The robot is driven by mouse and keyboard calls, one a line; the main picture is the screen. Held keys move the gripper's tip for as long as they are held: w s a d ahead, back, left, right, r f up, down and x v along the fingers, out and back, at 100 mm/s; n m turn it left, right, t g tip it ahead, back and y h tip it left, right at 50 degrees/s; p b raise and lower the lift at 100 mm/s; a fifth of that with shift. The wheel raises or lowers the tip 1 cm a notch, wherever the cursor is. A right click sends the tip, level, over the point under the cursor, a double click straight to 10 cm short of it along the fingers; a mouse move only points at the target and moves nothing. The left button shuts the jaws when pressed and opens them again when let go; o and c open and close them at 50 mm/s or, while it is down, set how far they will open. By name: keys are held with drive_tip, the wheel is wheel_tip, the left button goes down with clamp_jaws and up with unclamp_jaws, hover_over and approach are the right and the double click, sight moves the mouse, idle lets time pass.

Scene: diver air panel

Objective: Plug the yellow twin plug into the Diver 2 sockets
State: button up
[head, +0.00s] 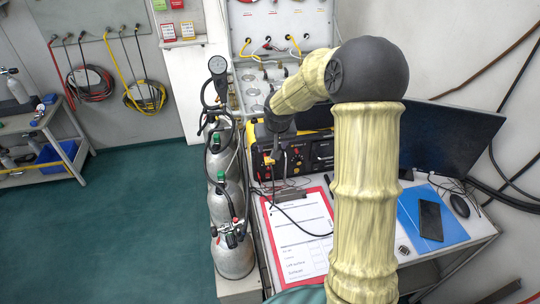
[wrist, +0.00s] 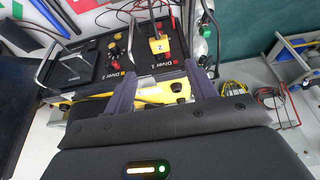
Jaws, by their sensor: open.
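The yellow twin plug (wrist: 157,45), marked with a 2, stands upright at the panel face by the Diver 2 label (wrist: 164,77) in the wrist view. Red shows just below it; I cannot tell how deep it sits in the sockets, which are hidden. My gripper (wrist: 161,68) is open, with its two dark fingers apart and the plug just beyond the tips, between their lines. The black and yellow air panel (head: 298,158) stands on the bench in the head view. My gripper (head: 276,152) is in front of its left end there.
Gas cylinders (head: 226,190) stand close left of the panel. A red clipboard (head: 300,240) lies in front of it, with a thin cable across. A monitor (head: 450,135), blue folder (head: 415,222) and phone (head: 431,220) are at right. Metal guard handles (wrist: 203,35) rise from the panel.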

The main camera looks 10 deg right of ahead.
sight(272, 162)
drive_tip(key=p+x, duration=0.1)
drive_tip(key=x, duration=0.8)
drive_tip(key=shift+w+f, duration=0.1)
drive_tip(key=shift+f, duration=0.2)
drive_tip(key=c, duration=1.2)
drive_tip(key=shift+s, duration=0.5)
drive_tip(key=shift+s+b, duration=0.7)
drive_tip(key=shift+s, duration=0.2)
drive_tip(key=shift+s+r, duration=0.1)
drive_tip(key=shift+s, duration=0.25)
